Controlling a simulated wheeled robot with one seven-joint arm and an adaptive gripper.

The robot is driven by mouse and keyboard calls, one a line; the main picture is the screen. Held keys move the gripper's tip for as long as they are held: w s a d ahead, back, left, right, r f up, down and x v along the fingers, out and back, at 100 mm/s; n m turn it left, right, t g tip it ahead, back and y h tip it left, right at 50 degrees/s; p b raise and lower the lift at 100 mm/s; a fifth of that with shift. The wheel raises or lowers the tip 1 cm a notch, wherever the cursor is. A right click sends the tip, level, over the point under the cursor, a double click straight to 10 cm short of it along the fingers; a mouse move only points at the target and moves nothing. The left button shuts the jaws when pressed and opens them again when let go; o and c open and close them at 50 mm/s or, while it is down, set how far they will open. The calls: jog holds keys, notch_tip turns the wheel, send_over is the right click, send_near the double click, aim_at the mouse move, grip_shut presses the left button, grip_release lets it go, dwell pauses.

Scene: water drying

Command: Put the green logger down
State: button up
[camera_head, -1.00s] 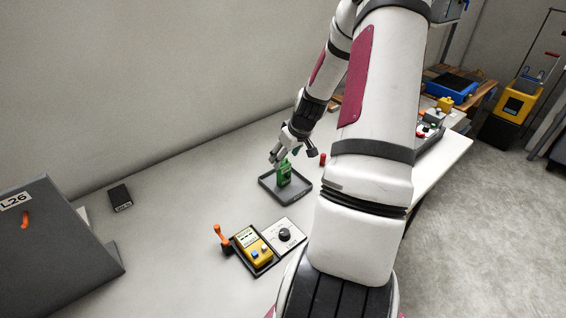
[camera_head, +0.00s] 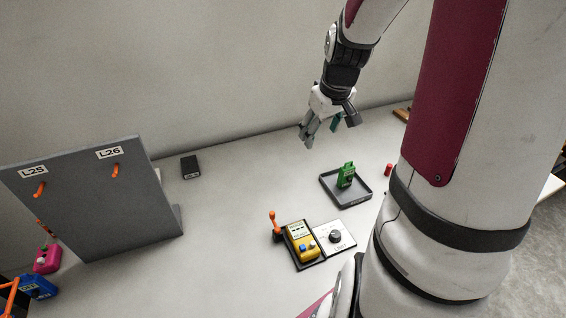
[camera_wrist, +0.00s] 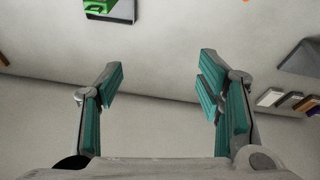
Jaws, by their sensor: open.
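The green logger (camera_head: 346,175) stands upright in a shallow dark grey tray (camera_head: 351,202) on the white table. In the wrist view a green thing, likely the logger (camera_wrist: 97,6), is cut off at the top left edge. My gripper (camera_head: 307,142) is raised above the table, up and to the left of the tray in the head view. It is open and apart from the logger. In the wrist view my gripper (camera_wrist: 163,85) has its teal-padded fingers spread wide with nothing between them.
A yellow meter (camera_head: 301,241) in a black holder and a white dial box (camera_head: 335,237) stand in front of the tray. A small red cylinder (camera_head: 388,169) is right of it. A grey panel (camera_head: 95,195) with orange hooks stands left; a black box (camera_head: 190,166) lies near the wall.

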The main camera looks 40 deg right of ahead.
jog(key=s+a+r, duration=0.3)
jog(key=a+r, duration=0.2)
jog(key=a, duration=0.2)
jog(key=s+a+r, duration=0.2)
jog(key=a+r, duration=0.2)
jog(key=a, duration=0.4)
jog(key=s+a+r+n+t+y, duration=0.1)
jog(key=s+a+r, duration=0.2)
jog(key=s+a, duration=0.5)
jog(key=s, duration=0.2)
jog(key=shift+s+r, duration=0.2)
jog(key=shift+s, duration=0.15)
jog(key=shift+c, duration=0.2)
